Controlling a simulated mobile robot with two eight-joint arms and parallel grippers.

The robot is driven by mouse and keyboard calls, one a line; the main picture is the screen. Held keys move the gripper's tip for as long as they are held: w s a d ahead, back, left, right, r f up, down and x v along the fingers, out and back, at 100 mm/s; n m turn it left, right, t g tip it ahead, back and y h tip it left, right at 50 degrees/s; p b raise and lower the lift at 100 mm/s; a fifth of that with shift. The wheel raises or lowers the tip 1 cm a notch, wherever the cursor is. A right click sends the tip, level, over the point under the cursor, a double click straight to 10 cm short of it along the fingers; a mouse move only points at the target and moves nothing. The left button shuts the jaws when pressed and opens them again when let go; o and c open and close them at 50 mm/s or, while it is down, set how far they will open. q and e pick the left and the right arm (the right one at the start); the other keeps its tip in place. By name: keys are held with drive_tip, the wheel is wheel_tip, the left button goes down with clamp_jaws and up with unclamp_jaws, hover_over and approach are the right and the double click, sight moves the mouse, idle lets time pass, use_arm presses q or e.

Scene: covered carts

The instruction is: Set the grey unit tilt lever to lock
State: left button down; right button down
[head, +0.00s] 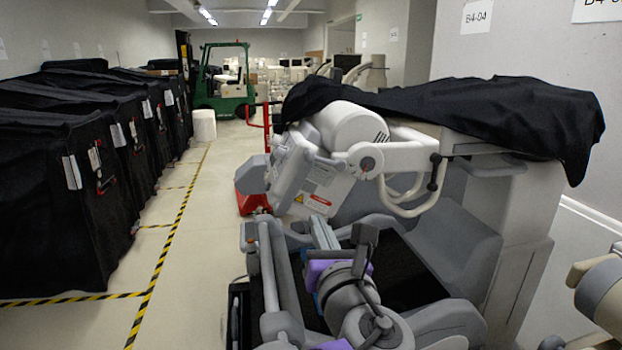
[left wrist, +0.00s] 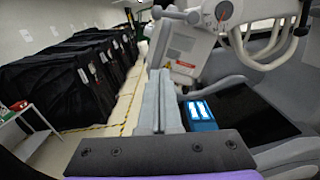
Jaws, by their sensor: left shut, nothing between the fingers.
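The grey unit (head: 510,215) stands at the right in the head view, partly under a black cover. Its jointed arm carries a rounded white head (head: 350,125) and a panel with warning labels (head: 318,185). A small dark lever-like part (head: 437,172) sits on the arm's right side; I cannot tell whether it is the tilt lever or how it is set. My left gripper (head: 321,228) is in front of and below the labelled panel, apart from that dark part. In the left wrist view its fingers (left wrist: 161,85) are shut and empty. My right gripper is not seen.
Black-covered carts (head: 60,190) line the left behind yellow-black floor tape (head: 165,250). A red frame (head: 252,200) stands behind the unit. A beige jointed part (head: 603,290) shows at the right edge.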

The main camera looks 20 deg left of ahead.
sight(325, 161)
use_arm(q)
drive_tip(key=shift+r, duration=0.2)
drive_tip(key=shift+w, duration=0.1)
drive_tip(key=w+a+r+p, duration=0.2)
drive_tip(key=w+a+r, duration=0.2)
drive_tip(key=w, duration=0.5)
drive_tip(key=shift+a+r, duration=0.15)
drive_tip(key=shift+a, duration=0.55)
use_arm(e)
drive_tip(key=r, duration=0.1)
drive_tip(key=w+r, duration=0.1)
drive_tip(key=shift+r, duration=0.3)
